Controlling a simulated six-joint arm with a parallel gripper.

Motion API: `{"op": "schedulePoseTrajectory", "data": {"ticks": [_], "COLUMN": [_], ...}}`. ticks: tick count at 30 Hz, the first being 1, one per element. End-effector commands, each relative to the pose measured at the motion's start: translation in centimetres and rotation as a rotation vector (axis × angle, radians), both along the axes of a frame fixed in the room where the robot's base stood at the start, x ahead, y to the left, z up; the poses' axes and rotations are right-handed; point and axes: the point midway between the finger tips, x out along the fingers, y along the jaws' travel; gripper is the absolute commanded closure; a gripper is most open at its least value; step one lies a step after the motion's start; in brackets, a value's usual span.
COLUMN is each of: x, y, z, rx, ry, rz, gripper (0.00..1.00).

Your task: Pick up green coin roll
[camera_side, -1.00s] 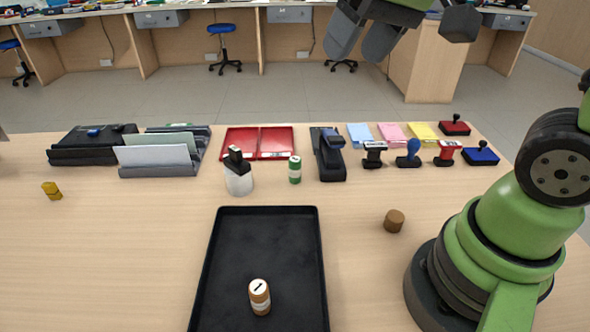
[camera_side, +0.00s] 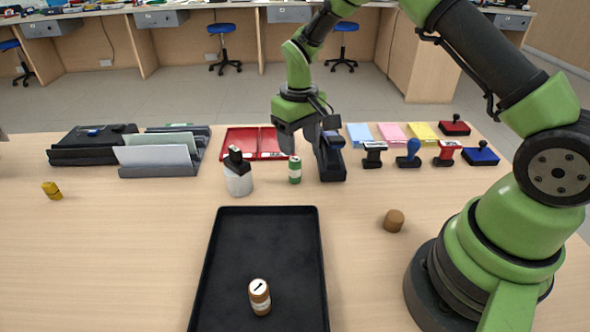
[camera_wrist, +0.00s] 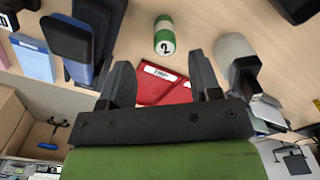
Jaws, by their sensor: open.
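The green coin roll (camera_side: 295,170) stands upright on the counter, between a white-and-black stamp bottle and a dark stapler-like device. It has a green body with a pale band. In the wrist view the green coin roll (camera_wrist: 165,38) shows a white top marked 2, beyond the open fingers. My gripper (camera_side: 297,140) is above and just behind the roll in the side view, not touching it. In the wrist view my gripper (camera_wrist: 162,85) has its two dark fingers spread apart with nothing between them but a view of the red folder.
The dark device (camera_side: 330,155) stands close right of the roll and the white bottle (camera_side: 238,178) to its left. A red folder (camera_side: 240,143) lies behind. A black tray (camera_side: 265,235) holds an orange-and-white roll (camera_side: 260,296). A brown roll (camera_side: 394,221) and yellow roll (camera_side: 51,190) stand apart.

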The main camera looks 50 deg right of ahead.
Motion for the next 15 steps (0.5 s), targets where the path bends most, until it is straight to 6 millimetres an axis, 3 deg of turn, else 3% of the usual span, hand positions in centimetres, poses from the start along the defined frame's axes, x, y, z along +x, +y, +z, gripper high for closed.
{"op": "schedulePoseTrajectory", "data": {"ticks": [15], "x": [0.6], "y": [0.5], "z": [-6.1], "rx": [0.001], "ry": [0.002], "rz": [0.0], "gripper": [0.43]}}
